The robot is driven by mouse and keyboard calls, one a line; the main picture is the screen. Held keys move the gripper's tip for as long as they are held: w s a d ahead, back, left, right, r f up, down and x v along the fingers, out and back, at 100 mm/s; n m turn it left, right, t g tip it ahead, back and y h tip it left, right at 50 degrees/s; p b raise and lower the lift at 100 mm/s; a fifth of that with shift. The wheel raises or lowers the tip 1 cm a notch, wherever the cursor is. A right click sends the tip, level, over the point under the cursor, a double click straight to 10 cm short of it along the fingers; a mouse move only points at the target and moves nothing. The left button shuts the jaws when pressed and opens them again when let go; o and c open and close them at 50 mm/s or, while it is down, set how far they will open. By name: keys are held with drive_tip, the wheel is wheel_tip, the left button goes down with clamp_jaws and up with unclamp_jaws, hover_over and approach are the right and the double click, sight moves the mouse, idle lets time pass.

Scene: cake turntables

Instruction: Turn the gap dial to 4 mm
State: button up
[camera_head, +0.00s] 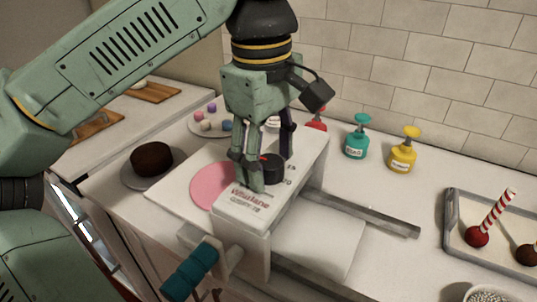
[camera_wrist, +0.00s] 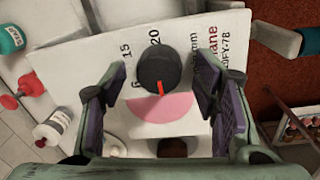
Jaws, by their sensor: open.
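The gap dial (camera_head: 272,166) is a round black knob with a red pointer, on top of the white machine (camera_head: 243,236). In the wrist view the dial (camera_wrist: 158,66) sits between the fingers, and its pointer (camera_wrist: 161,88) points down toward a pink disc. The printed numbers 15 and 20 show above it; other marks are partly hidden by the fingers and knob. My gripper (camera_head: 266,172) is open, pointing down over the dial, with one finger on each side. In the wrist view my gripper (camera_wrist: 159,84) shows gaps between its fingers and the knob.
The pink disc (camera_head: 207,186) lies beside the dial. A teal-handled crank (camera_head: 190,272) sticks out in front. Teal (camera_head: 356,140) and yellow (camera_head: 403,152) bottles stand behind right. A chocolate cake (camera_head: 151,158) is at left, a tray (camera_head: 452,235) at right.

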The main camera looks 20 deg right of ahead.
sight(266, 163)
drive_tip(key=r, duration=0.7)
drive_tip(key=shift+s+a+r, duration=0.1)
drive_tip(key=shift+a, duration=0.1)
